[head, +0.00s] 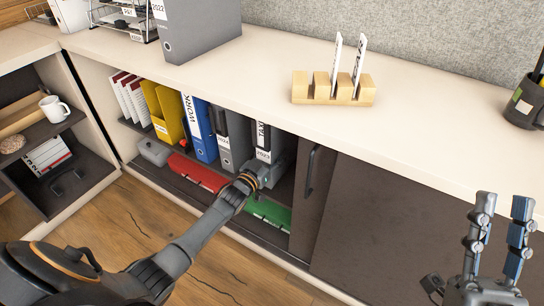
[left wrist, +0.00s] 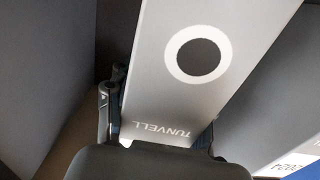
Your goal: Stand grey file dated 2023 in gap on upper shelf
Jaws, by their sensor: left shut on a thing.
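The grey file (head: 262,137) has a white label reading TAX and a date that looks like 2023. It is upright at the upper shelf's right part, right of other grey files (head: 222,142). My left gripper (head: 262,174) is shut on the lower part of its spine. In the left wrist view the grey spine (left wrist: 195,90), with a ringed finger hole and the name TUNVELL, lies between the fingers (left wrist: 160,135). Whether its base rests on the shelf is hidden. My right gripper (head: 503,205) is open and empty at the lower right, away from the shelf.
White-and-red files (head: 127,100), yellow files (head: 165,112) and a blue file (head: 199,130) stand further left. Red (head: 197,174) and green (head: 270,213) items lie below. A sliding door (head: 400,210) closes the right side. A grey 2022 file (head: 203,30) and wooden holder (head: 333,90) stand on top.

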